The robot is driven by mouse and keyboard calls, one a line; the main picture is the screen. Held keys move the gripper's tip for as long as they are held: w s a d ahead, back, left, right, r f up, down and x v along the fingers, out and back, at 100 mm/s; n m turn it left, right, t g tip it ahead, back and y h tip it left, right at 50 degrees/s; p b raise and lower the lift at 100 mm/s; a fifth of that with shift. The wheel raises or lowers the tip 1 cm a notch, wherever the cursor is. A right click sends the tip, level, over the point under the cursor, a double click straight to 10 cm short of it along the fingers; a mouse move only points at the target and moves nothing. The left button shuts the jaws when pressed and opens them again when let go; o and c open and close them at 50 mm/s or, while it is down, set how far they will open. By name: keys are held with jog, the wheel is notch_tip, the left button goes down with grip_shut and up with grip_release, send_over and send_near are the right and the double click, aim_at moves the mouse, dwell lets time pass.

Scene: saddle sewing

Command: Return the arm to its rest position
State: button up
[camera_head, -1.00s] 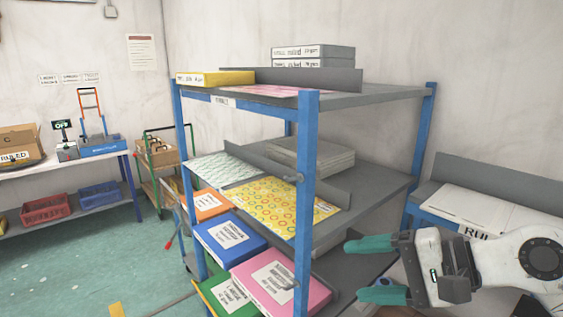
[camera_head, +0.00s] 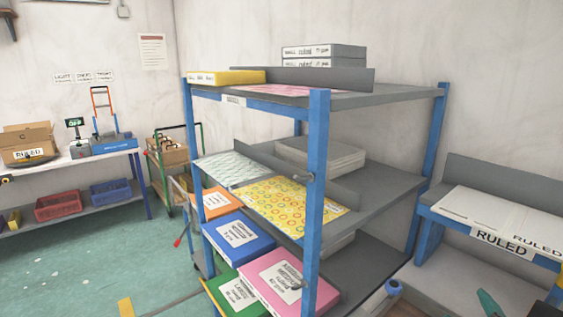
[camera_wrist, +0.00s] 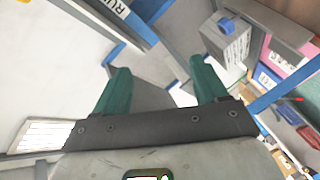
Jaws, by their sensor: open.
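My gripper (camera_wrist: 160,92) shows in the wrist view with its two green fingers apart and nothing between them.
The rack holds a yellow box (camera_head: 226,77), patterned sheets (camera_head: 290,204), a blue box (camera_head: 238,241) and a pink box (camera_head: 288,283). A table (camera_head: 75,164) with a carton (camera_head: 28,143) stands at the left. Green floor (camera_head: 90,260) in front of it is mostly clear.

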jog(key=s+a+f+m+g+y, duration=0.1)
jog(key=s+f+m+g, duration=0.15)
jog(key=s+f, duration=0.4)
jog(key=s+a+f+m+g+y, duration=0.2)
jog(key=s+f+g, duration=0.2)
jog(key=f, duration=0.5)
jog(key=s+a+f+m+g+y, duration=0.1)
jog(key=s+f+g, duration=0.2)
jog(key=s, duration=0.6)
jog(key=s+a+f+m+g+y, duration=0.1)
jog(key=s+f+m+g, duration=0.1)
jog(key=s+f+g, duration=0.2)
jog(key=s+f, duration=0.3)
jog(key=s, duration=0.2)
jog(key=shift+s+a+y, duration=0.2)
jog(key=shift+a+y, duration=0.1)
jog(key=shift+y, duration=0.1)
jog(key=shift+f+m, duration=0.1)
jog(key=shift+m, duration=0.15)
